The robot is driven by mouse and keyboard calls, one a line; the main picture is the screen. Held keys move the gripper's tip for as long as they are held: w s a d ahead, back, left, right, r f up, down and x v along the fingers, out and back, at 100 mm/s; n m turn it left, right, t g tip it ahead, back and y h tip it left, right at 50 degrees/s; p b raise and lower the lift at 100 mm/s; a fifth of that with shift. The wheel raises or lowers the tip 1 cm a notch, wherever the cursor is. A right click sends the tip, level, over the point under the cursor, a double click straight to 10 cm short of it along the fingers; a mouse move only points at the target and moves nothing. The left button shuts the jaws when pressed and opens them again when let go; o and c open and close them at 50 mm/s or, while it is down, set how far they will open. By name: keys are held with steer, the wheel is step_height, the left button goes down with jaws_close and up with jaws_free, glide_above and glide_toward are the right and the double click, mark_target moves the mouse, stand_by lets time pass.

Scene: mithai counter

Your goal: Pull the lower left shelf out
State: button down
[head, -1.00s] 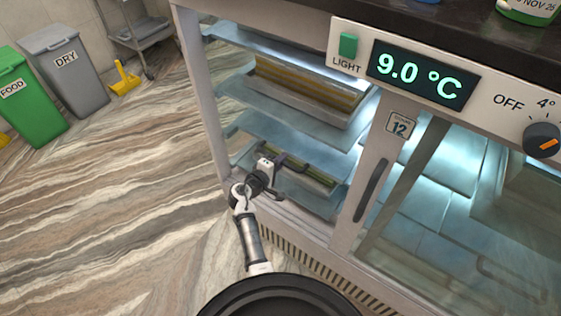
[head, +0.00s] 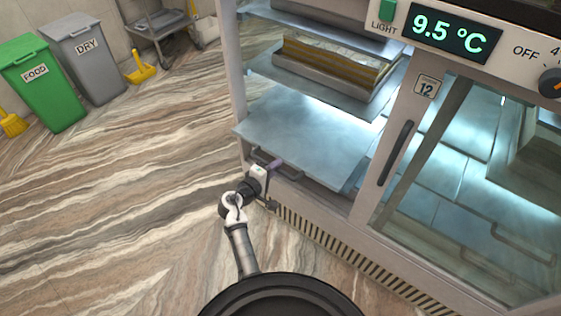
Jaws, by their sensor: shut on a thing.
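The lower left shelf (head: 305,137) is a pale, flat, empty sheet in the open left bay of the glass cabinet. It sticks out toward me, its front edge reaching over the cabinet's lower front and hiding most of what is beneath. A dark bar handle (head: 291,171) shows just under that front edge. My gripper (head: 267,169) is at the left end of this handle and is shut on it. The fingertips are small and partly hidden, with a small purple patch beside them.
A shelf above holds a tray of yellow-brown sweets (head: 335,65). A closed glass door with a dark handle (head: 396,153) covers the right bay. Green (head: 40,80) and grey (head: 88,62) bins stand far left. The floor (head: 130,190) left of the cabinet is clear.

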steer(key=f+v, duration=0.1)
steer(key=v, duration=0.7)
steer(key=f+v, duration=0.2)
steer(key=v, duration=0.7)
steer(key=shift+s+a+f+p, duration=0.25)
steer(key=shift+s+a+p, duration=0.1)
steer(key=shift+s, duration=0.1)
steer(key=c, duration=1.5)
jaws_free()
steer(key=b+v, duration=0.2)
steer(key=v, duration=1.1)
steer(key=shift+s+a, duration=0.2)
steer(key=shift+s, duration=0.15)
steer(key=shift+r, duration=0.1)
